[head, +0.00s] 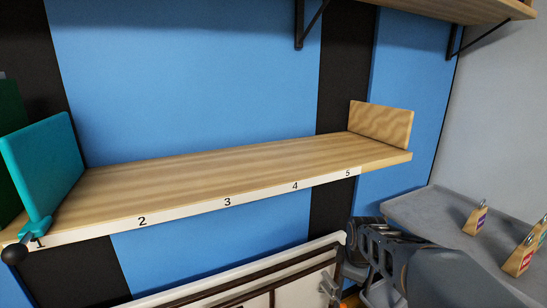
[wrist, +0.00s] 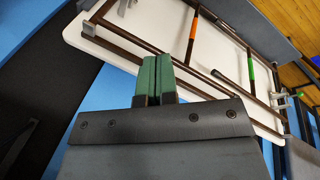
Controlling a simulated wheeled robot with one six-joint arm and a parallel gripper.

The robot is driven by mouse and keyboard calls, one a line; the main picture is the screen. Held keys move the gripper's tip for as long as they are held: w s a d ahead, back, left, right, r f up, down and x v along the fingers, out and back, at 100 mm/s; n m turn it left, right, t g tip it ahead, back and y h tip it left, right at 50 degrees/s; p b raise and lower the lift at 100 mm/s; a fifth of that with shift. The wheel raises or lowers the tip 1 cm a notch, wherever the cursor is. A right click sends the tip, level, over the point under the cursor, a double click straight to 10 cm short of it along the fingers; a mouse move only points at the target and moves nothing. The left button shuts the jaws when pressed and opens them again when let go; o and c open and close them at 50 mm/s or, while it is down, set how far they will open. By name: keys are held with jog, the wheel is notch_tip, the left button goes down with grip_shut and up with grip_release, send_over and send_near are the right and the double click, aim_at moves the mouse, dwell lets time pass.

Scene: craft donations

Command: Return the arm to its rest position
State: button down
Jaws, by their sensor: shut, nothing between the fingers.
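My arm (head: 400,265) shows at the lower right of the head view, low beside the grey surface and below the shelf. My gripper (wrist: 157,57) is in the wrist view, with its two green fingertips together and nothing between them. Behind the fingers lies a white board with dark brown rails (wrist: 85,32). The fingertips are not clearly visible in the head view.
A wooden shelf (head: 230,178) numbered 1 to 5 runs along the blue wall. A teal panel (head: 45,165) stands at its left end and a wooden block (head: 382,124) at its right. A grey surface (head: 425,205) at right holds small tagged wooden blocks (head: 475,219).

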jog(key=s+a+r+m+p, duration=0.4)
jog(key=s+r+m+p, duration=0.8)
jog(key=s+r, duration=0.2)
notch_tip(320, 180, up, 2)
jog(key=shift+s+a+r+y, duration=0.15)
jog(key=shift+s+r+y, duration=0.05)
jog(key=shift+y, duration=0.1)
